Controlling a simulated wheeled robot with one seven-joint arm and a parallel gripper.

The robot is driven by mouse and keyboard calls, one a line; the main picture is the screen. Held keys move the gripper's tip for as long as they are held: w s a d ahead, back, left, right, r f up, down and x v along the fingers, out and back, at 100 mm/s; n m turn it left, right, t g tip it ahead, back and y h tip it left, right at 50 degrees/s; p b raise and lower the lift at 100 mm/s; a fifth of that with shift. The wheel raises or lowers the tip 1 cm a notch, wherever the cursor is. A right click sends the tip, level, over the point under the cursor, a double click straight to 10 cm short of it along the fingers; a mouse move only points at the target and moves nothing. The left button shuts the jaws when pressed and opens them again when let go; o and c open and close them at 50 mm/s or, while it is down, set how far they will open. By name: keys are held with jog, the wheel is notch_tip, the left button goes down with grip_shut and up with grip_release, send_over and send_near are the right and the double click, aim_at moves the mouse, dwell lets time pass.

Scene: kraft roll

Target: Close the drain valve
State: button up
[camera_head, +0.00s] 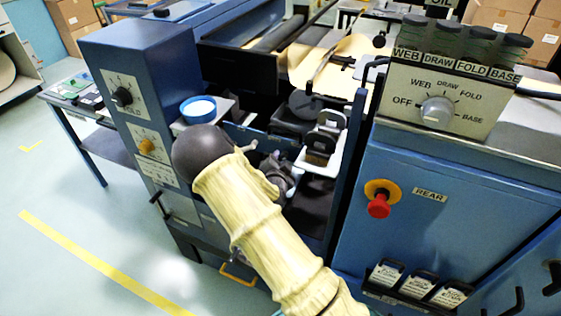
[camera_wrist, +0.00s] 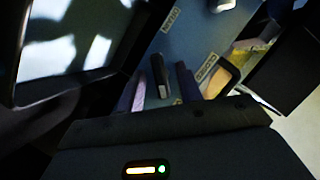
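In the wrist view, a short black lever (camera_wrist: 160,76) stands out from a blue panel (camera_wrist: 195,35). Small labels lie by it, one reading like OPEN (camera_wrist: 170,18) and one like CLOSED (camera_wrist: 207,68). The lever looks like the drain valve's handle. My gripper (camera_wrist: 161,88) seems to have its fingers on either side of the lever, with slim gaps showing, so it looks open; contact is not clear. In the head view, my gripper (camera_head: 279,178) is low inside the blue machine, partly hidden by my arm, and the valve cannot be seen there.
A control cabinet with a selector knob (camera_head: 437,109) and red stop button (camera_head: 379,205) stands at the right. The machine's frame walls closely surround my gripper.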

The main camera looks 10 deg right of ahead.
grip_shut()
jog(key=shift+n, duration=0.3)
jog(key=n+g+p, duration=0.1)
jog(key=n+h+p, duration=0.1)
jog(key=shift+a+r+n+g, duration=0.15)
jog(key=shift+n+g, duration=0.25)
jog(key=n+g+h+p, duration=0.1)
jog(key=n+p, duration=0.2)
jog(key=shift+w+a+h, duration=0.1)
jog(key=shift+h, duration=0.3)
jog(key=n+g+h+p, duration=0.1)
jog(key=n+h+p, duration=0.1)
jog(key=shift+a+n+p, duration=0.1)
jog(key=shift+n+p, duration=0.3)
jog(key=shift+w+n+g+h+p, duration=0.15)
jog(key=shift+n+g+h+p, duration=0.3)
jog(key=shift+n+h, duration=0.8)
jog(key=shift+n+y, duration=0.25)
jog(key=shift+n, duration=0.2)
